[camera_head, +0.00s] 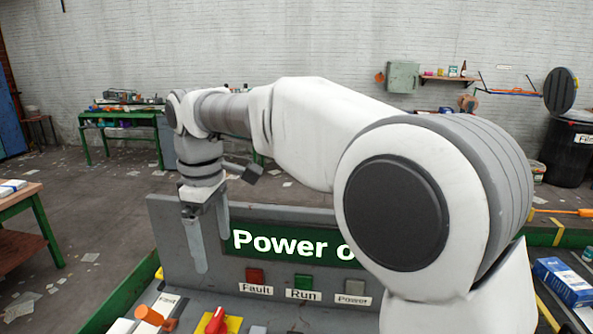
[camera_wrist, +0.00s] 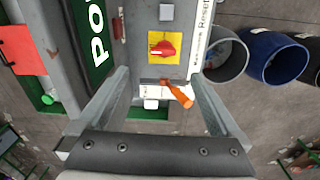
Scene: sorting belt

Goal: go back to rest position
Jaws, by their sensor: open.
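My gripper (camera_head: 211,254) hangs with its fingers pointing down at the left end of the control panel (camera_head: 180,235) in the head view. Its two fingers are spread apart and nothing is between them. In the wrist view my gripper (camera_wrist: 160,74) is also open, with the panel below it. An orange lever (camera_wrist: 176,92) and a red rotary switch on a yellow plate (camera_wrist: 163,48) lie in the wrist view between and beyond the fingers. The lever (camera_head: 152,316) and red switch (camera_head: 215,322) also show at the bottom of the head view.
The panel has a green "Power o…" sign (camera_head: 290,244), partly hidden by my arm, above Fault (camera_head: 255,276), Run (camera_head: 303,282) and Power (camera_head: 354,287) buttons. A blue box (camera_head: 563,282) lies at right. A green workbench (camera_head: 120,115) stands behind left. Round bins (camera_wrist: 274,54) stand beside the panel.

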